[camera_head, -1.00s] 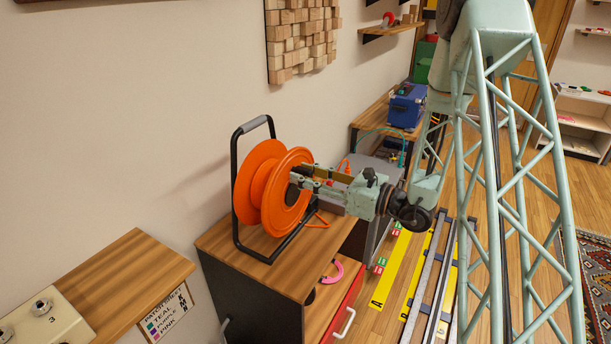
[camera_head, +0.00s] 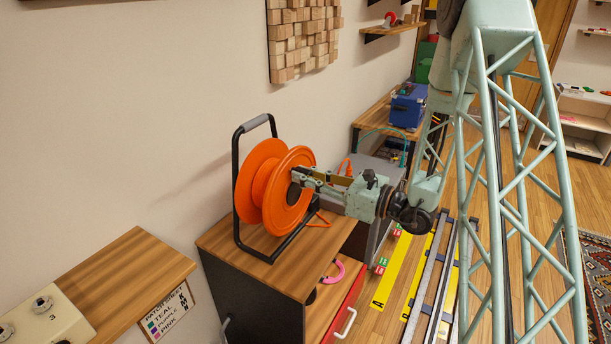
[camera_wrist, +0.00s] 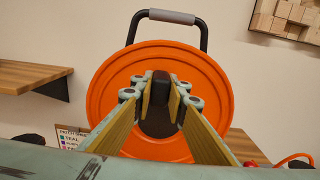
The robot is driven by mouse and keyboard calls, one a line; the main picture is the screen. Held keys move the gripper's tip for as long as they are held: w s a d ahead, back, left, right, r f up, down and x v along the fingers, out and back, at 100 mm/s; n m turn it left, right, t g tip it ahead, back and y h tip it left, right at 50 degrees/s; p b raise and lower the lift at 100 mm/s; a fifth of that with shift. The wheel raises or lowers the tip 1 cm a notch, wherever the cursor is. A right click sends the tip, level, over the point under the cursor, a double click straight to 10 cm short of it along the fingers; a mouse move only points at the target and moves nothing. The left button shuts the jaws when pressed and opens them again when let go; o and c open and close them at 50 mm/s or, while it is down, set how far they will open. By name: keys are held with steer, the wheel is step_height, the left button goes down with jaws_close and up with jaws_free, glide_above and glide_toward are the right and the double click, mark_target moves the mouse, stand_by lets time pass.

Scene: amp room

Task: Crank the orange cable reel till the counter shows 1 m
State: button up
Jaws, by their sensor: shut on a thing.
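The orange cable reel (camera_head: 262,188) stands upright in a black frame with a grey top grip, on a wooden-topped cabinet. In the wrist view its orange disc (camera_wrist: 112,92) faces me. My gripper (camera_head: 299,177) reaches the reel's face from the right. In the wrist view my gripper (camera_wrist: 161,98) has its two fingers on either side of a dark crank knob (camera_wrist: 160,82) and is shut on it. A dark part shows below the knob, between the fingers. No counter reading can be made out in either view.
The cabinet top (camera_head: 238,241) has bare wood in front of the reel. A wooden shelf (camera_head: 135,265) with a beige box is at the lower left. A blue box (camera_head: 409,105) stands on a bench behind.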

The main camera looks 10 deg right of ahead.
steer(key=shift+s+a+f+b, duration=0.35)
steer(key=shift+s+a+b, duration=0.1)
steer(key=shift+s+a, duration=0.4)
steer(key=shift+s+a+f+b, duration=0.95)
steer(key=shift+s+f+b, duration=0.1)
steer(key=shift+b, duration=0.1)
steer(key=shift+r, duration=0.1)
steer(key=shift+s+a+f+b, duration=0.2)
steer(key=shift+s+f+b, duration=0.05)
steer(key=shift+f+b, duration=0.25)
steer(key=shift+s+a+f+b, duration=0.2)
steer(key=shift+f+b, duration=0.25)
steer(key=shift+f, duration=0.05)
steer(key=shift+s+a+f+b, duration=0.2)
steer(key=shift+s+f+b, duration=0.05)
steer(key=shift+f+b, duration=0.25)
